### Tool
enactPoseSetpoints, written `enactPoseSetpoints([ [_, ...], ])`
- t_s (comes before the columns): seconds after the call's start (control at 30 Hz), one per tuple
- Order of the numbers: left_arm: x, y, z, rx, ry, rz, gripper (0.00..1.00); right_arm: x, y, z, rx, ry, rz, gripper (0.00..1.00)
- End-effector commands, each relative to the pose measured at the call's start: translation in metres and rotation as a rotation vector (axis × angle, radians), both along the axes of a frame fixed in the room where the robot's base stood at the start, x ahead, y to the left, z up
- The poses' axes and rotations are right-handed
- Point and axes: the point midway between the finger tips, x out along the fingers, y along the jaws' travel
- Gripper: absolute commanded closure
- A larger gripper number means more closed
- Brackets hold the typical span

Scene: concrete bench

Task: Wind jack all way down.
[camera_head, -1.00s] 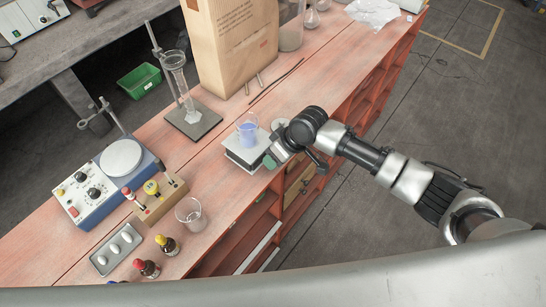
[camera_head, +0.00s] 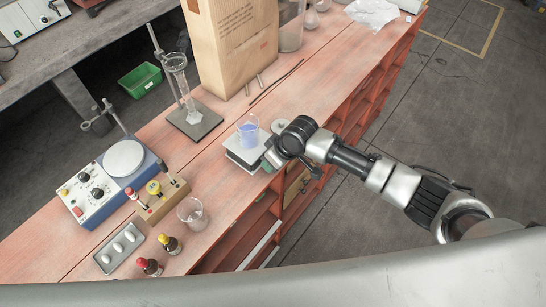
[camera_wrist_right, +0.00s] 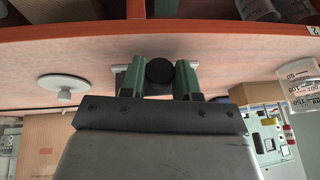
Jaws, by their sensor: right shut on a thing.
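The lab jack (camera_head: 240,160), with a pale flat top plate, stands at the bench's right edge in the head view. A beaker of blue liquid (camera_head: 248,131) stands upright on its plate. My right gripper (camera_head: 268,160) is at the jack's right side. In the right wrist view, the green fingers of my right gripper (camera_wrist_right: 160,75) are shut on a round black knob (camera_wrist_right: 159,71), which appears to be the jack's. The jack's mechanism is mostly hidden, and its exact height is hard to tell. My left gripper is not in view.
A round pale object (camera_head: 279,126) lies just behind the jack. A stand with a glass cylinder (camera_head: 175,75), a large paper bag (camera_head: 233,45), a stirrer (camera_head: 108,180) and an empty beaker (camera_head: 192,213) are on the bench. Dropper bottles (camera_head: 170,245) stand at the front.

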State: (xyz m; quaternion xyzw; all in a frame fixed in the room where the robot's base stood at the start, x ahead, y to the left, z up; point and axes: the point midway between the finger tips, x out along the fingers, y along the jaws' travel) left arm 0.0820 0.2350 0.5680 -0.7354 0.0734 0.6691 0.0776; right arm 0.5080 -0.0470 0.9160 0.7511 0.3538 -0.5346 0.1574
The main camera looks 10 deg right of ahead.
Motion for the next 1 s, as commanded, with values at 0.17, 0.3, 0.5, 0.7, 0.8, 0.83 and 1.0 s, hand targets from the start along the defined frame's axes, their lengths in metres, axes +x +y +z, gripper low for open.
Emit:
enactPoseSetpoints([
  [0.17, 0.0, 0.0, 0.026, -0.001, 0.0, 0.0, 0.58, -0.003, 0.002, 0.005, -0.107, -0.103, 0.001, 0.92],
  [0.3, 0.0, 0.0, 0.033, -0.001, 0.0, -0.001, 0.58, -0.004, 0.002, 0.002, -0.168, -0.164, 0.001, 0.92],
  [0.5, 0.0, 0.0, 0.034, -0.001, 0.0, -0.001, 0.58, -0.003, 0.002, 0.001, -0.199, -0.198, 0.001, 0.92],
  [0.7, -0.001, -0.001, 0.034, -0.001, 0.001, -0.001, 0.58, -0.003, 0.002, 0.0, -0.198, -0.198, 0.0, 0.92],
  [0.8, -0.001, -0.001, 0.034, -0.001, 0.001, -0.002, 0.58, -0.003, 0.002, 0.0, -0.198, -0.197, 0.0, 0.61],
  [0.83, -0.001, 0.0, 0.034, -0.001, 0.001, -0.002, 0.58, -0.003, 0.002, 0.0, -0.198, -0.197, 0.0, 0.58],
  [1.0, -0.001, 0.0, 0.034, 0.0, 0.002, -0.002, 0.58, -0.003, 0.002, 0.0, -0.198, -0.197, 0.0, 0.58],
])
